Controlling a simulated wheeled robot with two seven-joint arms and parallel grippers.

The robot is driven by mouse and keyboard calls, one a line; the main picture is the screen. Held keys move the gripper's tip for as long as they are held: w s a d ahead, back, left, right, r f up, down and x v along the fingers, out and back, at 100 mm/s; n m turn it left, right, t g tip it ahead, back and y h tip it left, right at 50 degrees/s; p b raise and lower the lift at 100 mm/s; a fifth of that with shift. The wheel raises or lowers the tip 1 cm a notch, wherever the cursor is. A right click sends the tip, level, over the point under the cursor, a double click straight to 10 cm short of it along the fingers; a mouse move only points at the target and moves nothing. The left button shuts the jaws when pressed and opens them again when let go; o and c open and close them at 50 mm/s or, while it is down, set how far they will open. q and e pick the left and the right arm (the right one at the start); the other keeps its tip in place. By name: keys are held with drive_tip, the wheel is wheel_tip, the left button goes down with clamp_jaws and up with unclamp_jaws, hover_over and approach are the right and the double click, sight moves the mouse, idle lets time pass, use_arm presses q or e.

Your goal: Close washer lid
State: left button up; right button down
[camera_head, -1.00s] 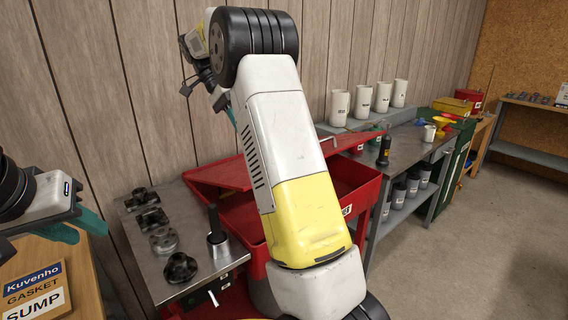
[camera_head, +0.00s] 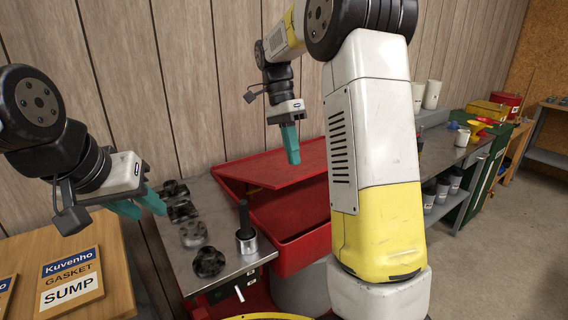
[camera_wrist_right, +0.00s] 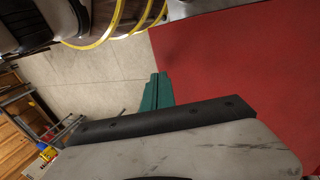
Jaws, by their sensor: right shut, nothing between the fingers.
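The red washer's lid (camera_head: 262,172) is tilted partly open above its red tub (camera_head: 308,250), with a gap at the front showing the inside. My right gripper (camera_head: 293,160) is shut and empty, fingers pointing down over the lid's upper face; I cannot tell whether they touch it. In the right wrist view, the shut teal fingers (camera_wrist_right: 156,92) appear beside a broad red surface (camera_wrist_right: 235,70), likely the lid. My right arm hides the washer's right part. My left gripper (camera_head: 140,206) looks open and empty, near the metal bench's left edge.
The metal bench (camera_head: 222,262) left of the washer holds several dark machine parts and a cylinder with a black handle (camera_head: 245,240). A grey workbench (camera_head: 445,155) stands right.

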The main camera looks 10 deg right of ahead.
sight(298, 177)
drive_tip(key=shift+x, duration=1.45)
drive_tip(key=shift+f, duration=0.1)
drive_tip(key=x, duration=1.2)
drive_tip(key=shift+w, duration=0.15)
drive_tip(key=shift+f, duration=0.1)
